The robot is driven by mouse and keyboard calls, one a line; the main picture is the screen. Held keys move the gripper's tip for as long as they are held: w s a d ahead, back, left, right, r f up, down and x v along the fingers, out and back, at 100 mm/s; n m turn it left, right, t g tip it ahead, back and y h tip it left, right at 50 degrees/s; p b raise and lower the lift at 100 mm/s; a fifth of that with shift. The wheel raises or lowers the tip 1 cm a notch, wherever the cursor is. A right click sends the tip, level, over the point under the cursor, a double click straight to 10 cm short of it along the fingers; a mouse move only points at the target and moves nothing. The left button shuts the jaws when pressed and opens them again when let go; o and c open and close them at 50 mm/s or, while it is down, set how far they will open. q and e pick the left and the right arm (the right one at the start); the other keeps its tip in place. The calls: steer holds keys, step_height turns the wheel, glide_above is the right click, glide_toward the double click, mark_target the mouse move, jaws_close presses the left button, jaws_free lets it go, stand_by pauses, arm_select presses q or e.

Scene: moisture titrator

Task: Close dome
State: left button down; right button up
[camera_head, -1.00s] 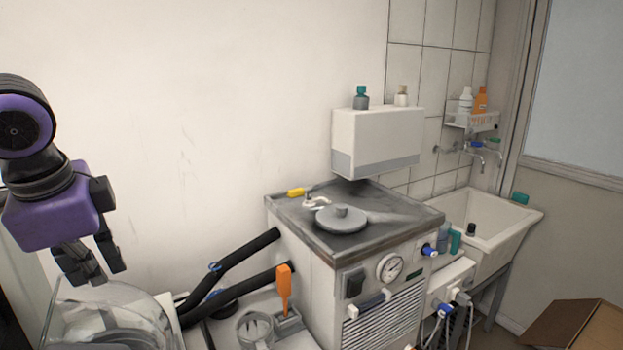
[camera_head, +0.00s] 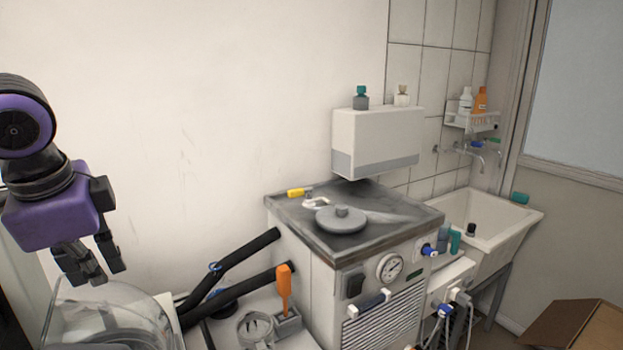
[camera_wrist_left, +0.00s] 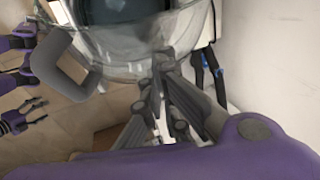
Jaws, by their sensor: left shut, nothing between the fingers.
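The clear dome (camera_head: 128,312) is at the bottom left of the head view and is cut off by the frame edge. Its clear wall (camera_wrist_left: 130,68) and a grey handle-like loop (camera_wrist_left: 65,65) show in the wrist view. My left gripper (camera_head: 98,278) points down at the dome's upper edge. It is shut with nothing between its fingers, and I cannot tell whether it touches the dome. In the wrist view its fingers (camera_wrist_left: 163,62) overlap the dome's edge. My right gripper (camera_wrist_left: 38,113) shows small at the left of the wrist view, with its fingers apart.
Black hoses (camera_head: 225,270) run right of the dome. An orange-handled tool (camera_head: 284,288) stands upright beside a clear round cup (camera_head: 255,328). A grey-topped unit (camera_head: 380,222) with a gauge stands in the middle, with a sink (camera_head: 490,220) to its right. The wall behind my left gripper is bare.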

arm_select(q)
steer(key=shift+f, duration=0.75)
arm_select(e)
steer(key=shift+s+f, duration=0.2)
steer(key=shift+f, duration=0.1)
steer(key=shift+w+r, duration=0.1)
steer(key=shift+r, duration=0.05)
stand_by(0.4)
steer(key=shift+r, duration=0.1)
